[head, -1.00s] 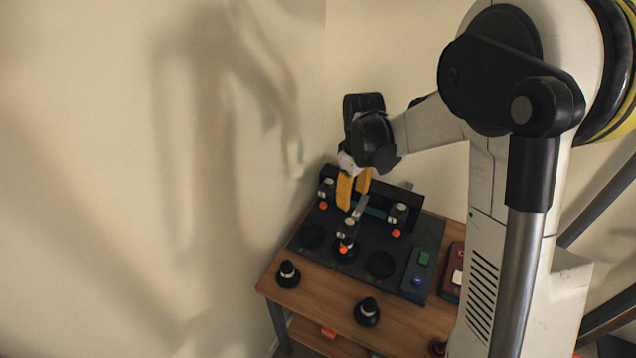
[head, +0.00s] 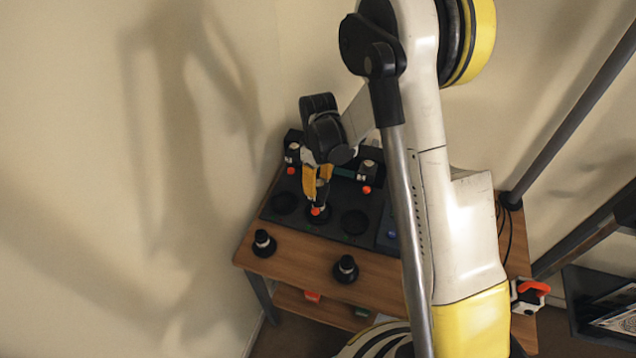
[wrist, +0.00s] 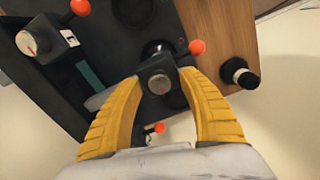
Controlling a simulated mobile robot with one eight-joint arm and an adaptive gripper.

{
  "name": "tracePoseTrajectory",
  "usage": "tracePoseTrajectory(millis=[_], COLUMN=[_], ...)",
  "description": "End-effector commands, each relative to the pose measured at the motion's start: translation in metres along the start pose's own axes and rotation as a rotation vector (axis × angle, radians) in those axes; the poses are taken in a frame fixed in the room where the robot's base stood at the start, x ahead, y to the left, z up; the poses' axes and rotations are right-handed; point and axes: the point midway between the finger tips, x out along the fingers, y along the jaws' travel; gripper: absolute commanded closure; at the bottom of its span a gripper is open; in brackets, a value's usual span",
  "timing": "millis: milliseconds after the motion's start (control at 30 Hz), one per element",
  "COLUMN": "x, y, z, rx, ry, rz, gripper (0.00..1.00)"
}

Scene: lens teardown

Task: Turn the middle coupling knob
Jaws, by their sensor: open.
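The middle coupling knob (wrist: 159,84) is a dark block with a round light face, with an orange ball (wrist: 197,47) beside it. It sits between the yellow fingers of my gripper (wrist: 159,77) in the wrist view. The fingers are open, one on each side of it; I cannot tell whether they touch it. In the head view my gripper (head: 319,180) is over the middle of the dark panel (head: 333,230) and partly hides the knob; its orange ball (head: 315,211) shows below. Similar knobs stand at the back left (head: 293,147) and right (head: 370,168).
The panel lies on a wooden table (head: 300,268). Two black pieces with white bands stand near its front edge, one left (head: 263,243) and one right (head: 345,268). Round dark recesses flank the middle knob. A wall is close on the left.

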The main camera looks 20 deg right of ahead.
Motion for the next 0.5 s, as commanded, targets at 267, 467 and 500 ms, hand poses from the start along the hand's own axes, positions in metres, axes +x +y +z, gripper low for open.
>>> tracePoseTrajectory(millis=[267,467,500], x=[-0.0005,-0.0005,-0.0005], y=[0.0,-0.0001,-0.0001], z=[0.0,0.0,0.0], rx=[0.0,0.0,0.002], ry=[0.0,0.0,0.0], rz=[0.0,0.0,0.0], gripper=[0.99,1.0,1.0])
